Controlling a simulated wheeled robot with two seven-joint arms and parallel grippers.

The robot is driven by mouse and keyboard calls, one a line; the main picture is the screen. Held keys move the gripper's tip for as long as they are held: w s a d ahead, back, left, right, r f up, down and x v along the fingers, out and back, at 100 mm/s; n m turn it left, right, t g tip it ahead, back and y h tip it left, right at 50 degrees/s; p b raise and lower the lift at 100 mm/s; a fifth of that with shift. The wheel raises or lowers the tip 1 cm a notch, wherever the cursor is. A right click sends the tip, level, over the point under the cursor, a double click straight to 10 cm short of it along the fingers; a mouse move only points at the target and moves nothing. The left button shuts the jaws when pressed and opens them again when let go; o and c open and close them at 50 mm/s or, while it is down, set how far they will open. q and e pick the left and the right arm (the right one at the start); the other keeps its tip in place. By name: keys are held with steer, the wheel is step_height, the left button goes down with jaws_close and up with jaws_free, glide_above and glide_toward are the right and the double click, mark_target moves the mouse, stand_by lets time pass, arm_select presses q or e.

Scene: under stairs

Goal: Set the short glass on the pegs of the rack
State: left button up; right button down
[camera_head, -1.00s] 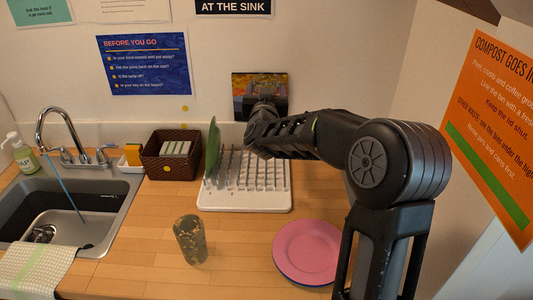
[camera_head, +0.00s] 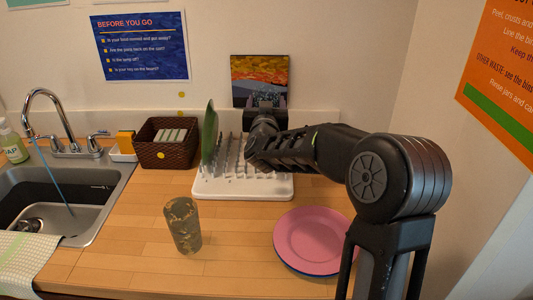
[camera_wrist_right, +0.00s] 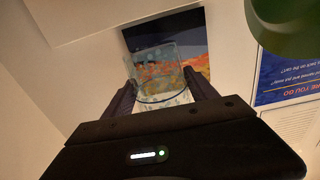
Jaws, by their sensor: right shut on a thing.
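My right gripper (camera_head: 264,108) is above the back of the white peg rack (camera_head: 225,188). In the right wrist view the gripper (camera_wrist_right: 160,88) is shut on a clear short glass (camera_wrist_right: 158,68), held between its two dark fingers. In the head view my arm largely hides the held glass, and I cannot tell whether it touches the pegs. A green plate (camera_head: 209,133) stands upright at the rack's left side; it also shows in the right wrist view (camera_wrist_right: 285,22). My left gripper is not in view.
A taller patterned glass (camera_head: 183,226) stands on the counter in front of the rack. Stacked plates, pink on top (camera_head: 310,238), lie at right. A brown basket (camera_head: 165,155) and the sink (camera_head: 60,205) are left. A picture (camera_head: 259,75) is behind the rack.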

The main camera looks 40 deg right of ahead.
steer(key=shift+f, duration=3.05)
step_height(320, 180, down, 4)
steer(key=shift+r, duration=0.15)
steer(key=shift+f, duration=0.25)
steer(key=shift+c, duration=1.2)
jaws_free()
steer(key=shift+s+r, duration=0.1)
steer(key=shift+r, duration=0.1)
